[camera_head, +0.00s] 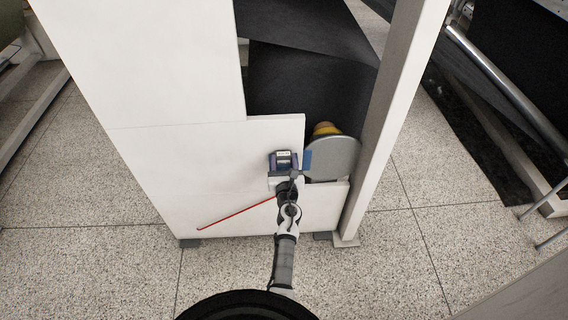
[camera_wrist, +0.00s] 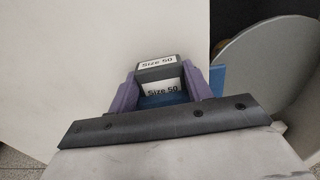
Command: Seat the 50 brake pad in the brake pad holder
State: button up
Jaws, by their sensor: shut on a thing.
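The 50 brake pad (camera_wrist: 162,89) is a dark block with white "Size 50" labels on two faces in the wrist view. It sits between the purple fingers of my gripper (camera_wrist: 158,73), which is shut on it. In the head view, my gripper (camera_head: 284,163) and the pad's pale label (camera_head: 283,154) are in front of the white panel, left of a grey disc. A blue part (camera_head: 307,160) stands just right of the gripper; it also shows in the wrist view (camera_wrist: 217,79). I cannot clearly pick out the brake pad holder; whether the pad touches anything beyond the fingers cannot be told.
The white machine panel (camera_head: 175,165) fills the left and centre. The grey rounded disc (camera_head: 333,158) has a yellow part (camera_head: 326,129) behind it. A white post (camera_head: 390,120) rises at right. A thin red bar (camera_head: 235,213) crosses the panel. Speckled floor (camera_head: 400,270) is open in front.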

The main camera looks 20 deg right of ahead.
jog(key=o, duration=1.2)
jog(key=shift+c, duration=0.2)
jog(key=shift+s, duration=0.1)
jog(key=v, duration=0.7)
jog(key=shift+s, duration=0.2)
jog(key=shift+a+r, duration=0.1)
